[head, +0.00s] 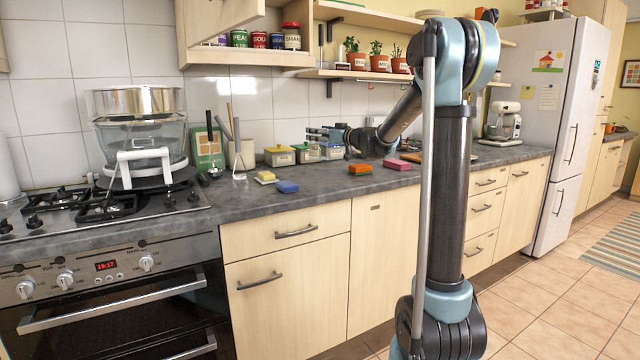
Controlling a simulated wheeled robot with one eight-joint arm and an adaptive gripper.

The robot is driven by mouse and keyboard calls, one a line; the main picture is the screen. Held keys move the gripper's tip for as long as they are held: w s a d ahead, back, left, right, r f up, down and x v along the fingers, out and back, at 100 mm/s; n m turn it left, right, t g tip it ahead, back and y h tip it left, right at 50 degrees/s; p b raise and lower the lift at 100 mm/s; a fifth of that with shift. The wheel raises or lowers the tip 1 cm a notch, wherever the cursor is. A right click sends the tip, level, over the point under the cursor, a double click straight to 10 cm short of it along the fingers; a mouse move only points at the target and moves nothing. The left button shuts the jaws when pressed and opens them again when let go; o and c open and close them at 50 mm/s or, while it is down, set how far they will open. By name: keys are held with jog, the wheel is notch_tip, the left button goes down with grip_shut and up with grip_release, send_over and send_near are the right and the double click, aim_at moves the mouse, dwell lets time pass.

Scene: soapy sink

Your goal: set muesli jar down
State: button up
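I cannot pick out a jar marked muesli; the labels on the counter are too small to read. Three lidded containers stand in a row against the back wall: one with a yellow lid (279,156), one with a green lid (307,153) and one with a blue lid (332,152). My gripper (314,134) points left, in front of or above the green- and blue-lidded ones in the picture. It is small and dark, and I cannot tell its finger gap or any contact. No held jar is visible.
An orange-brown sponge (360,169), a pink block (397,164) and a blue sponge (287,187) lie on the counter (325,184). The stove (100,215) with stacked pots is at left. Potted plants (378,62) stand on the shelf above. Bare counter lies between the sponges.

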aim_at(319, 153)
jog(key=shift+r, duration=0.6)
jog(key=shift+f, duration=4.7)
jog(key=o, duration=1.8)
jog(key=shift+c, duration=0.2)
